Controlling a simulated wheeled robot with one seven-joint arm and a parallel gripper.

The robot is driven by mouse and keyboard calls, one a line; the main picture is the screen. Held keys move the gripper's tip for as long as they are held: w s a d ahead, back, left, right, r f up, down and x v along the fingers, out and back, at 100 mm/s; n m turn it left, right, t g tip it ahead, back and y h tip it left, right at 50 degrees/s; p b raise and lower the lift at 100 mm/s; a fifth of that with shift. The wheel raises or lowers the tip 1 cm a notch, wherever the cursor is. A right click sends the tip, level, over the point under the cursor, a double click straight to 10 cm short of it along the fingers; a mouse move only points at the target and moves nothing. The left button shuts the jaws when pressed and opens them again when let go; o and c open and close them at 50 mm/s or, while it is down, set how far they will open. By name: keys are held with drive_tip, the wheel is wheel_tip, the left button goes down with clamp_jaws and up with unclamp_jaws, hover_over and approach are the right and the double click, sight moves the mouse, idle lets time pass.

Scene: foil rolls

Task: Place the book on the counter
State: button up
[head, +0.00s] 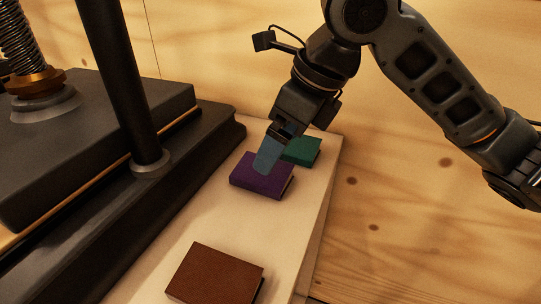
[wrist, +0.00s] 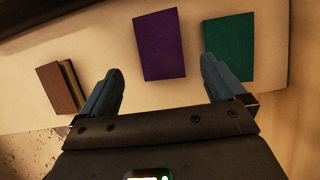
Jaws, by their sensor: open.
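A purple book (head: 261,175) lies flat on a narrow cream counter (head: 232,219). A green book (head: 302,151) lies just behind it, and a brown book (head: 217,274) lies nearer the front. My gripper (head: 266,161) is over the purple book in the head view and hides part of it. In the wrist view my gripper (wrist: 161,82) is open and empty. There the purple book (wrist: 160,44) shows between and beyond the fingertips. The green book (wrist: 229,46) is at the right fingertip, and the brown book (wrist: 62,87) is left of the left finger. Contact cannot be told.
A large dark press (head: 90,140) with a thick post (head: 122,85) and a spring stands along the counter's left side. A knotty wooden surface (head: 420,220) lies to the right. The counter between the purple and brown books is clear.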

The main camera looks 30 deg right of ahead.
drive_tip(key=v, duration=0.5)
drive_tip(key=shift+r, duration=0.1)
idle(0.4)
